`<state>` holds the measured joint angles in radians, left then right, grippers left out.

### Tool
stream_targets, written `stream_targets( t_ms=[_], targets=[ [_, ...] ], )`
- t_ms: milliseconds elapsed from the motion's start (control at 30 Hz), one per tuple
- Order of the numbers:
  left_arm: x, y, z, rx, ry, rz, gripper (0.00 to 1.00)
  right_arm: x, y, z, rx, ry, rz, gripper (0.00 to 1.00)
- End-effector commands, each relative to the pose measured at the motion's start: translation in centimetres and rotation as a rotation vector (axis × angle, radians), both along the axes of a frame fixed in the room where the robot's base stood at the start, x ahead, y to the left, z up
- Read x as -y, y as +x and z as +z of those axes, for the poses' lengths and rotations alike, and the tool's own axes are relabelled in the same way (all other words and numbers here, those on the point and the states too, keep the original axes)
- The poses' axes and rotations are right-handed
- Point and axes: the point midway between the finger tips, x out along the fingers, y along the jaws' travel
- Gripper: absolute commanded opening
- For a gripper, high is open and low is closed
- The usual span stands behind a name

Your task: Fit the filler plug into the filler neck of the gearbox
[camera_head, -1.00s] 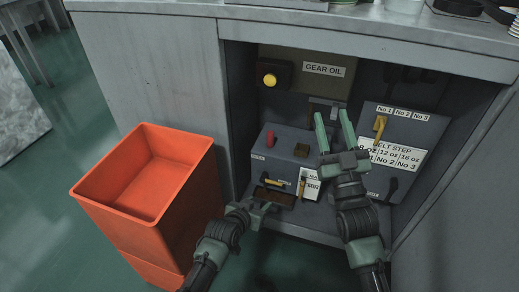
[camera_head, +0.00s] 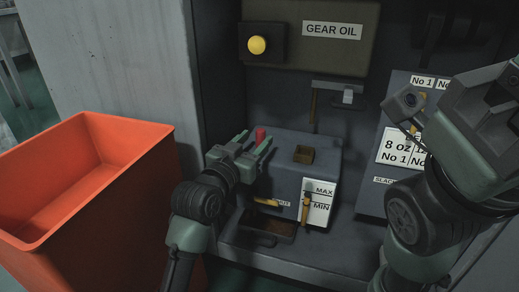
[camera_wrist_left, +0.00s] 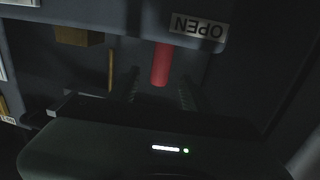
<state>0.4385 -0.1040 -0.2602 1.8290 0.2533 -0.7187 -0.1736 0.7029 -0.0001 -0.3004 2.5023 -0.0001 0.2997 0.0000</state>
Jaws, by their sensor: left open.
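The gearbox is the dark grey box (camera_head: 290,165) with the MAX/MIN label on its front. A red cylindrical piece (camera_head: 260,134) is at the box's left top, probably the filler plug. My left gripper (camera_head: 254,143) is open at the red piece. In the left wrist view the red piece (camera_wrist_left: 161,65) lies between the open fingers (camera_wrist_left: 160,90), with no grip visible. My right arm's wrist (camera_head: 485,125) fills the right side; its fingertips are not visible.
An orange bin (camera_head: 140,200) stands at the left. A GEAR OIL tank (camera_head: 310,52) with a yellow button (camera_head: 257,45) is above, with a spout hanging down. A dark tray (camera_head: 268,228) lies in front of the gearbox. A labelled panel (camera_head: 370,170) stands at the right.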

Motion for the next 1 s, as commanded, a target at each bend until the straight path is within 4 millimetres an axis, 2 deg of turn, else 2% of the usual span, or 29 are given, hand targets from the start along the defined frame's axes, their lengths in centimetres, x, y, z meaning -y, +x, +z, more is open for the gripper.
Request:
stream_targets(
  t_ms=[467, 600, 833, 867, 1000],
  targets=[
    [2.4, 4.9, -0.6, 0.000, 0.000, 0.000, 0.48, 0.0, 0.2, -5.7, -0.004, -0.001, -0.001, 0.44],
    [2.8, 5.8, -0.3, -0.001, 0.000, 0.001, 0.48, 0.0, 0.2, -6.1, -0.004, -0.001, -0.001, 0.44],
    [2.8, 5.9, -0.2, -0.002, 0.001, 0.001, 0.48, 0.0, 0.1, -5.9, -0.004, -0.001, -0.001, 0.44],
    [2.8, 5.9, -0.2, -0.002, 0.001, 0.001, 0.43, 0.0, 0.1, -5.9, -0.004, -0.001, -0.001, 0.44],
    [2.8, 5.9, -0.2, -0.002, 0.001, 0.001, 0.04, 0.0, 0.1, -5.9, -0.003, -0.001, -0.001, 0.44]
  ],
)
